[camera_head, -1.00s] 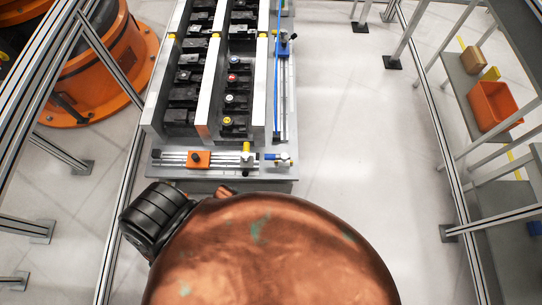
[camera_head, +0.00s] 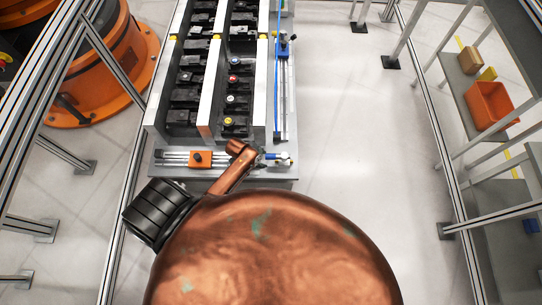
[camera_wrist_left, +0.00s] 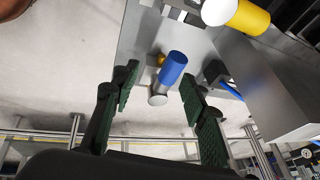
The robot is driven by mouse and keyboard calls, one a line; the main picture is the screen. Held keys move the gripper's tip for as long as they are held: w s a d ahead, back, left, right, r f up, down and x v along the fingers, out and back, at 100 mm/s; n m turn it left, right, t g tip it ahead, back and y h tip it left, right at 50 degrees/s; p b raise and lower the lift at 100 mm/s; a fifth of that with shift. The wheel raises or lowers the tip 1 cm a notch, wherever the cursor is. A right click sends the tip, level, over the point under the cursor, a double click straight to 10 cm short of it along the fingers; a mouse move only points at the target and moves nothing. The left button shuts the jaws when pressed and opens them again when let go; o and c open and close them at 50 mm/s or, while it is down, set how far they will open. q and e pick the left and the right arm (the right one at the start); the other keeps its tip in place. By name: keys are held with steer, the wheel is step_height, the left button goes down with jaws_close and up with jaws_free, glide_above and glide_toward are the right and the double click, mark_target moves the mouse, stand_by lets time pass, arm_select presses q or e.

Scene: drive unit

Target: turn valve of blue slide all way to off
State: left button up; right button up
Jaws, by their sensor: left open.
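The blue valve (camera_head: 284,155), a blue cylinder with a white end, lies at the front right corner of the grey machine plate. In the left wrist view the blue valve (camera_wrist_left: 173,68) lies between the two finger pads, with a brass fitting beside it. The blue slide (camera_head: 284,48) sits on a rail along the machine's right side. My right gripper is not in view.
An orange slide (camera_head: 201,159) sits on the front rail. A yellow valve (camera_wrist_left: 249,15) with a white end is close by in the wrist view. A metal wall (camera_wrist_left: 262,85) rises to the right of the fingers there. Clear floor (camera_head: 360,130) lies right of the machine.

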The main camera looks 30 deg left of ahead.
mark_target(271, 156)
arm_select(q)
steer(key=shift+m, duration=0.6)
steer(key=w+f, duration=0.2)
steer(key=w+d+f+b, duration=0.1)
steer(key=w+f, duration=0.1)
steer(key=w+f+b, duration=0.1)
steer(key=w+f, duration=0.1)
steer(key=shift+d, duration=0.25)
steer(key=shift+s, duration=0.1)
steer(key=c, duration=1)
jaws_close()
